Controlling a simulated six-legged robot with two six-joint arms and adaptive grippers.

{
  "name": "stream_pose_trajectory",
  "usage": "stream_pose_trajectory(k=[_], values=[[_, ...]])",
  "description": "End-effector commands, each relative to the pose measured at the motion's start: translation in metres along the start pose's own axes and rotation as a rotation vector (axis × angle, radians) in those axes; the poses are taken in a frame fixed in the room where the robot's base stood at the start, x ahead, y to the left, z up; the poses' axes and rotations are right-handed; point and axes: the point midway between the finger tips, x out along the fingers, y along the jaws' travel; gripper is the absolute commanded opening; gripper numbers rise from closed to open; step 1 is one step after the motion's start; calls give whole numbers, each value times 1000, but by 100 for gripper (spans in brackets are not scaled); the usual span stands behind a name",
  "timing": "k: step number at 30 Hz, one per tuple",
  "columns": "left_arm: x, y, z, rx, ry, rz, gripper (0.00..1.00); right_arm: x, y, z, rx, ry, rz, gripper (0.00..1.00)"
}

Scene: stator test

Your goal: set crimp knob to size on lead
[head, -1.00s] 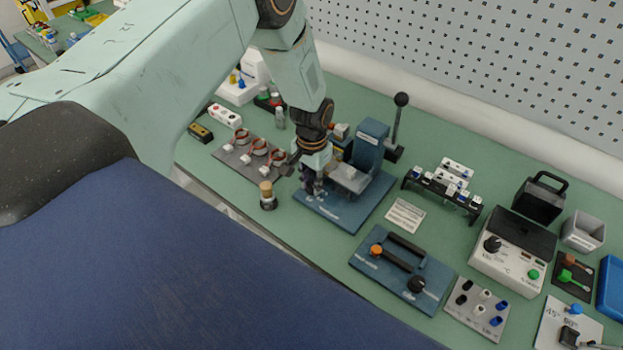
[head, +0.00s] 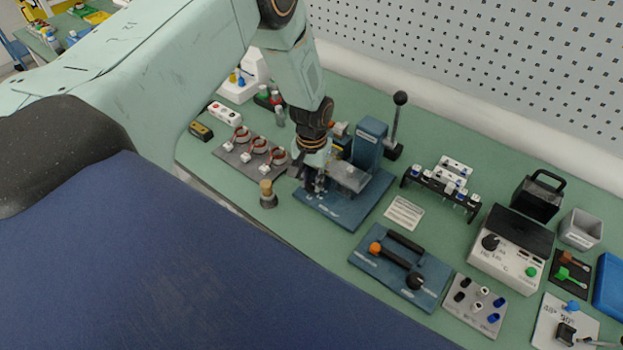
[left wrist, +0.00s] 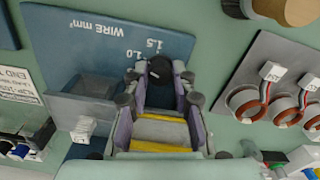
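The blue crimp press (head: 362,205) stands mid-bench, with a lever at its back. Its base (left wrist: 75,35) is printed "WIRE mm²" with 1.0 and 1.5 showing, upside down in the left wrist view; other marks are hidden. The black crimp knob (left wrist: 160,69) sits between the fingertips of my left gripper (left wrist: 160,78). The fingers look apart around it, with no clear contact; the knob's pointer is unreadable. In the head view my left gripper (head: 318,185) is low over the base's left end. Stators with red leads and white tags (left wrist: 273,71) lie beside it; tag writing is unreadable.
A wooden-topped stamp-like piece (head: 267,195) stands close left of the press. A printed card (head: 405,213) lies to its right. A blue fixture with an orange knob (head: 395,262), a connector rack (head: 442,190) and a dial box (head: 510,250) stand farther right.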

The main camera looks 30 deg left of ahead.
Motion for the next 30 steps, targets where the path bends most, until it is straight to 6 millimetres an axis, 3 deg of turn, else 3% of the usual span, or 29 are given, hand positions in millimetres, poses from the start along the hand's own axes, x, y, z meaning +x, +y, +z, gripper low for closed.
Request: stream_pose_trajectory(k=[3, 14, 17, 30], values=[[-4, 0, -6, 0, 14, 1, 34, 0, 0, 0, 0, 0, 0, 36], [-6, 0, -3, 0, 6, 1, 34, 0, 0, 0, 0, 0, 0, 36], [-18, 0, -3, 1, 8, 1, 34, 0, 0, 0, 0, 0, 0, 36], [-101, 0, -2, 0, 11, 1, 34, 0, 0, 0, 0, 0, 0, 36]])
